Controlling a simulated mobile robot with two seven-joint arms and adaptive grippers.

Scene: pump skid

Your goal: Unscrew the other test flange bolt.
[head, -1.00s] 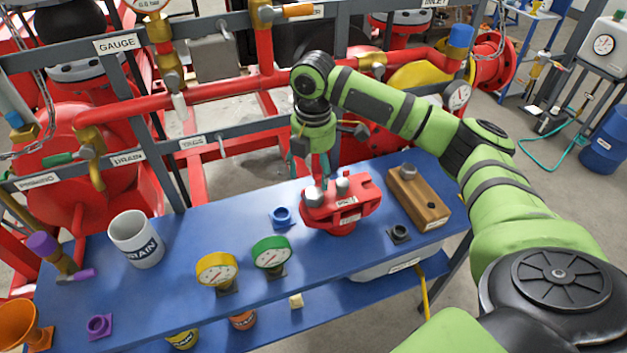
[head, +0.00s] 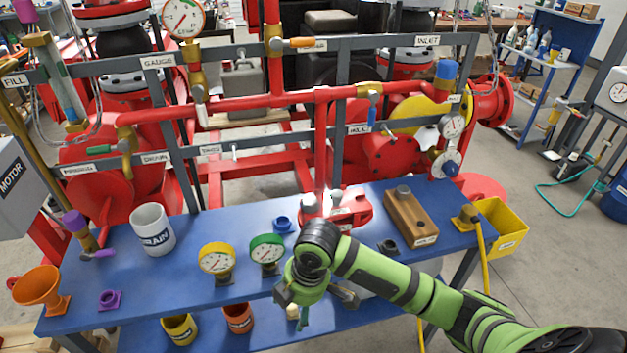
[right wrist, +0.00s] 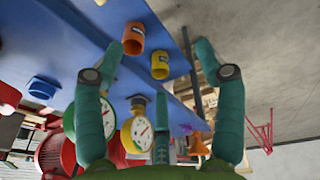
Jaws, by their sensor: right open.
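The red test flange (head: 363,209) sits on the blue bench. Grey bolt heads (head: 336,196) show on its left part, partly washed out by glare; I cannot tell how far they are screwed in. A wooden block (head: 420,223) right of it carries a grey bolt-like piece (head: 403,192) on top. My right gripper (head: 304,305) hangs in front of the bench edge, nearer to me than the flange and apart from it. In the right wrist view its teal fingers (right wrist: 168,55) are spread with nothing between them. My left gripper is out of view.
A yellow gauge (head: 216,260) and a green gauge (head: 266,252) stand left of my gripper. A blue fitting (head: 283,224) and a dark fitting (head: 388,247) flank the flange. A white mug (head: 152,229) stands further left. Yellow and orange cups sit on the lower shelf.

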